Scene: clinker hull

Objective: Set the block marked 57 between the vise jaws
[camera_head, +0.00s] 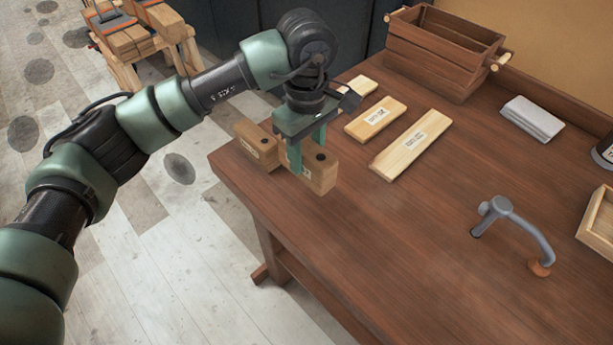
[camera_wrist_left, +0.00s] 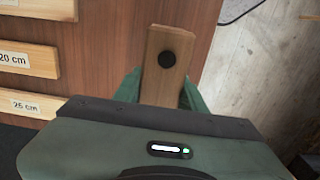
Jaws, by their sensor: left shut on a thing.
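My left gripper (camera_head: 308,150) points down over the table's near left part and is shut on a wooden block (camera_head: 319,173). The block has a dark round spot on top and a small pale label on its side, too small to read. In the left wrist view the held block (camera_wrist_left: 166,62) sits between the green fingers, close to the table edge. I cannot tell which is marked 57. I cannot make out any vise jaws. My right gripper is not in view.
Pale labelled boards (camera_head: 411,144) lie behind and right of the gripper. A wooden crate (camera_head: 440,52), a grey folded cloth (camera_head: 533,118) and a bent metal holdfast (camera_head: 515,222) are on the table (camera_head: 400,240). The table's middle is clear.

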